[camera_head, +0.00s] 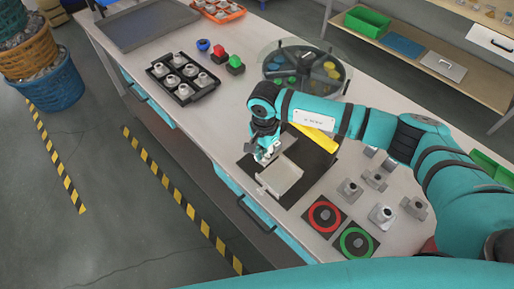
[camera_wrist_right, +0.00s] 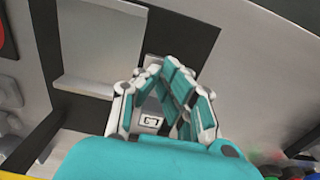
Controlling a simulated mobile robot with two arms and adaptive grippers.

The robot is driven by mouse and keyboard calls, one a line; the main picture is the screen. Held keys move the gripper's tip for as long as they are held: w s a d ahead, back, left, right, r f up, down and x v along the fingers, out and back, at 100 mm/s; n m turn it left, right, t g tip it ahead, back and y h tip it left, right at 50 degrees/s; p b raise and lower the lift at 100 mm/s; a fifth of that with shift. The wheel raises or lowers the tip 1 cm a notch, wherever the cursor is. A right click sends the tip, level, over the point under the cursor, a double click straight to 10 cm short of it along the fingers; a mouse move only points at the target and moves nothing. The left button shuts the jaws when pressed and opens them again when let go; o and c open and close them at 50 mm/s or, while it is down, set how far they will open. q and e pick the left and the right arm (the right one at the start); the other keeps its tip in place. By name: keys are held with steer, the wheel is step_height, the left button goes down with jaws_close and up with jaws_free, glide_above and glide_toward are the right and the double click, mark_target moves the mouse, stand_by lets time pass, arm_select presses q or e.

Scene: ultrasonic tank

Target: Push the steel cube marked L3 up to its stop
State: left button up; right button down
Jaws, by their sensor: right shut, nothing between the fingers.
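My right gripper (camera_head: 266,156) points down over a black mat (camera_head: 247,168) in the head view. Its fingers are shut and empty, and they also show in the wrist view (camera_wrist_right: 170,85). A small steel cube (camera_wrist_right: 150,118) with a dark marking on a pale label is partly visible behind the fingers there. The marking is too small to read for sure, and I cannot tell whether the fingers touch the cube. A light grey angled plate (camera_head: 282,178), seemingly the stop, stands on the mat beside the gripper; it shows too in the wrist view (camera_wrist_right: 100,45). My left gripper is out of view.
A yellow piece (camera_head: 318,138) lies at the mat's far right. A red-ringed pad (camera_head: 325,217), a green-ringed pad (camera_head: 357,242) and several metal parts (camera_head: 381,214) stand to the right. A black tray of parts (camera_head: 183,77) and a round tank (camera_head: 305,70) stand farther back.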

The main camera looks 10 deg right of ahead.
mark_target(274, 146)
steer(key=shift+w+d, duration=0.3)
steer(key=shift+d, duration=0.25)
steer(key=shift+w+d+f, duration=0.15)
steer(key=shift+w+d+f+b, duration=0.15)
steer(key=shift+w+d+b, duration=0.4)
steer(key=shift+d+b, duration=0.5)
steer(key=shift+w+b, duration=0.15)
steer(key=shift+b, duration=0.25)
steer(key=shift+d+r, duration=0.1)
steer(key=shift+r, duration=0.2)
